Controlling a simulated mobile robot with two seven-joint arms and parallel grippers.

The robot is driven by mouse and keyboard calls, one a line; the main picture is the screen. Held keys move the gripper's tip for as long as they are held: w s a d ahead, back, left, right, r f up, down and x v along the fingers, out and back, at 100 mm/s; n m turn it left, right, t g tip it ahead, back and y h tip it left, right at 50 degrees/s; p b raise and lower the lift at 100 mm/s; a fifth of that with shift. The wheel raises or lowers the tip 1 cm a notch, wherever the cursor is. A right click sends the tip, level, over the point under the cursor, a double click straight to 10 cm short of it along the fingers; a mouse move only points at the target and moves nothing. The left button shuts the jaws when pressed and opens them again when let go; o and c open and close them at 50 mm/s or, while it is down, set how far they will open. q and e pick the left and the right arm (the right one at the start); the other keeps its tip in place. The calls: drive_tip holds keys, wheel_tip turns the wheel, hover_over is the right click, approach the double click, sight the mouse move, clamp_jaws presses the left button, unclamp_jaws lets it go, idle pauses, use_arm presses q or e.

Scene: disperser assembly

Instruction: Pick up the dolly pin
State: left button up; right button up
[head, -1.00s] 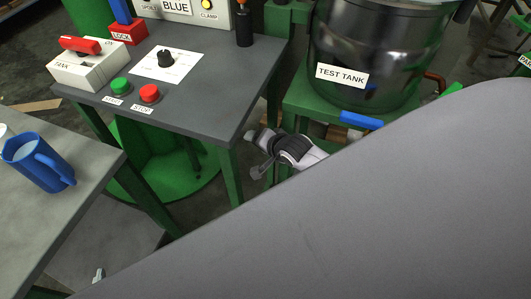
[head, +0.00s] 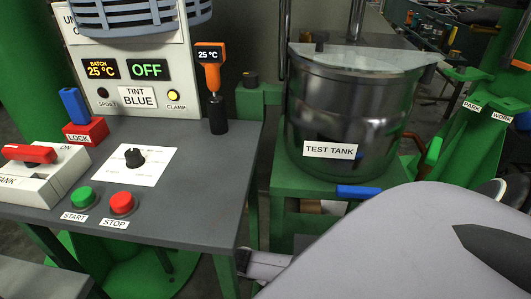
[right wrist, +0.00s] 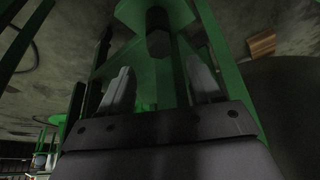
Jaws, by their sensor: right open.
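I cannot single out the dolly pin with certainty in either view. In the right wrist view my right gripper (right wrist: 157,66) is open, with its two pale fingers apart and nothing between them. A dark cylinder (right wrist: 158,32) hangs beyond the fingertips among green frame bars; I cannot tell if it is the pin. In the head view a part of my pale wrist (head: 265,264) shows low in the middle, below the green stand of the test tank (head: 350,115). A blue bar (head: 358,191) lies at that stand's front edge. My left gripper is out of view.
A grey control table (head: 190,210) carries a red stop button (head: 122,203), a green start button (head: 82,197) and a black knob (head: 134,157). Green posts with PARK and WORK labels (head: 486,111) stand at the right. My large grey arm link covers the lower right.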

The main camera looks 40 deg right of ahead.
drive_tip(key=b+x, duration=0.2)
drive_tip(key=x, duration=0.2)
drive_tip(key=shift+f+b, duration=0.35)
drive_tip(key=shift+f, duration=0.1)
clamp_jaws()
drive_tip(key=shift+r, duration=0.2)
